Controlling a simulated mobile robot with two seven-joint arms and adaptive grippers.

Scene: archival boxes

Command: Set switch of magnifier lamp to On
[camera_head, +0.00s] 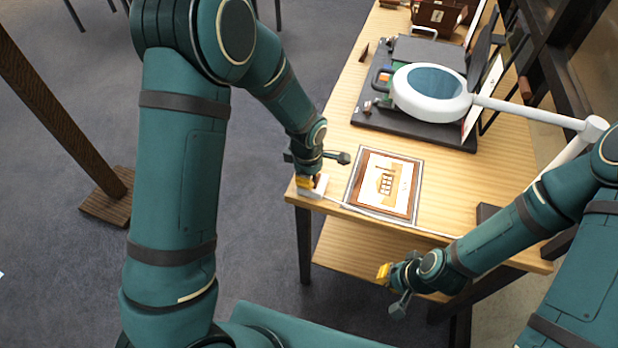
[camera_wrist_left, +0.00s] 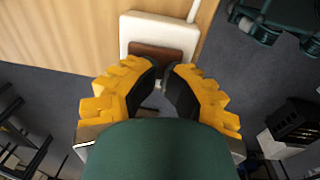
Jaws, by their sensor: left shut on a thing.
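The magnifier lamp (camera_head: 482,101) has a round white head over the table, with a white arm running to a post at the right. A white switch box (camera_head: 317,189) lies at the table's near left corner, with a pale cord leading right. In the left wrist view the switch (camera_wrist_left: 157,52) is a brown rocker in the white box.
A framed picture (camera_head: 385,184) lies on the wooden table (camera_head: 446,198) right of the switch box. A dark board (camera_head: 413,124) with grey items lies under the lamp head. A wooden post (camera_head: 60,110) stands on the floor at left.

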